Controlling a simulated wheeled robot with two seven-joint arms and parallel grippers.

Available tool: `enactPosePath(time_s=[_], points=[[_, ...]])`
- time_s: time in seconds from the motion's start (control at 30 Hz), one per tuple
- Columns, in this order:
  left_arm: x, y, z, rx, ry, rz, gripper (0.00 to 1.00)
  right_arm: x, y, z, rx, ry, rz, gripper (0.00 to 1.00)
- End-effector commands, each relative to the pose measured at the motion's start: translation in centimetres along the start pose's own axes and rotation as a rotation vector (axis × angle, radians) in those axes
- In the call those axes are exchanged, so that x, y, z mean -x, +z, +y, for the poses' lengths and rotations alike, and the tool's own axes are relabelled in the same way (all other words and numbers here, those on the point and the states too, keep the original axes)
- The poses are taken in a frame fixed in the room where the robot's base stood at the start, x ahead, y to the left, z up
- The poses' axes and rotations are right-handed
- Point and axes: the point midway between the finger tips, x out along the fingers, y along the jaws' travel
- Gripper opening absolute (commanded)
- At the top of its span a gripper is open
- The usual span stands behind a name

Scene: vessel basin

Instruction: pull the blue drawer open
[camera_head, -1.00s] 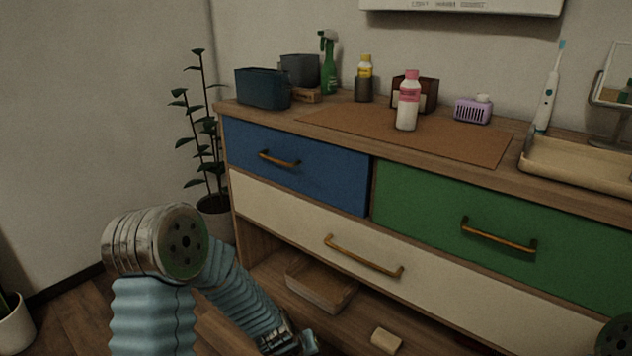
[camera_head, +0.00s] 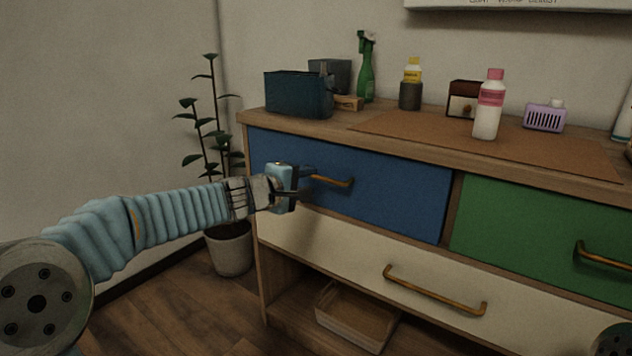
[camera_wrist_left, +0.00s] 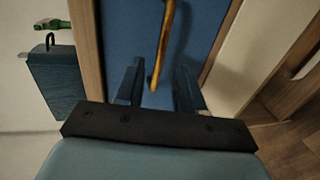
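The blue drawer (camera_head: 400,196) is shut in the upper left of the dresser, and it also shows in the left wrist view (camera_wrist_left: 200,40). Its brass handle (camera_head: 333,181) runs across its front; in the left wrist view the handle (camera_wrist_left: 161,45) reaches down between my fingers. My left gripper (camera_head: 306,183) is at the left end of the handle, in front of the drawer. Its two fingers show apart in the left wrist view (camera_wrist_left: 158,88), one on each side of the handle, with gaps. My right gripper is not in view.
The green drawer (camera_head: 540,235) is to the right, and the cream drawer (camera_head: 350,270) lies below. A dark blue bin (camera_head: 298,94), a green spray bottle (camera_head: 366,75) and a pink-capped bottle (camera_head: 489,110) stand on top. A potted plant (camera_head: 228,250) stands left of the dresser.

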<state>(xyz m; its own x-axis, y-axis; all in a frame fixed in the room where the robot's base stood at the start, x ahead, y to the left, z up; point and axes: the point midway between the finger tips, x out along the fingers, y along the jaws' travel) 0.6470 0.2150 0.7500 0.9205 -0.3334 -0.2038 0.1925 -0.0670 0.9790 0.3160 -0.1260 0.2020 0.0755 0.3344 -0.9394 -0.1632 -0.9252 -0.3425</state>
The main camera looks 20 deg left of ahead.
Motion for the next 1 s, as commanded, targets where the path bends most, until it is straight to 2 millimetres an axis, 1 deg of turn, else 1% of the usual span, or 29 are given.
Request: enactPosePath(time_s=[0.03, 0.1, 0.23, 0.4, 0.6, 0.67, 0.8, 0.87, 1.0], points=[[-1.1, 0.1, 0.0, -0.001, -0.002, -0.001, 0.38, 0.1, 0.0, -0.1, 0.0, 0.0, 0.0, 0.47], [-2.2, 0.1, 0.1, -0.001, -0.001, -0.001, 0.38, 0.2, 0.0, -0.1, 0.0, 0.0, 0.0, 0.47], [-3.7, 0.1, 0.0, -0.001, -0.001, -0.001, 0.38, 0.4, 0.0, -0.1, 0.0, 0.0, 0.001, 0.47], [-4.3, 0.0, 0.0, -0.001, 0.0, 0.0, 0.38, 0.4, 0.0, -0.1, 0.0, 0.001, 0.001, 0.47], [-4.3, 0.0, 0.0, -0.001, 0.0, 0.0, 0.38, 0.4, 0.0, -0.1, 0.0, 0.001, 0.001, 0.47], [-4.3, 0.0, 0.0, -0.001, 0.0, 0.0, 0.3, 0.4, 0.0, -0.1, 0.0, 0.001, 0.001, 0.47], [-4.3, 0.0, 0.0, -0.001, 0.0, 0.0, 0.09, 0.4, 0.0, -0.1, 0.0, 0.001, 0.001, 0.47], [-4.3, 0.0, 0.0, -0.001, -0.001, 0.0, 0.0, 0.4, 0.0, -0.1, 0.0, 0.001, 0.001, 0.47], [-4.3, 0.0, 0.0, -0.001, -0.001, 0.0, 0.0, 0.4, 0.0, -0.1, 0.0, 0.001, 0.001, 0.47]])
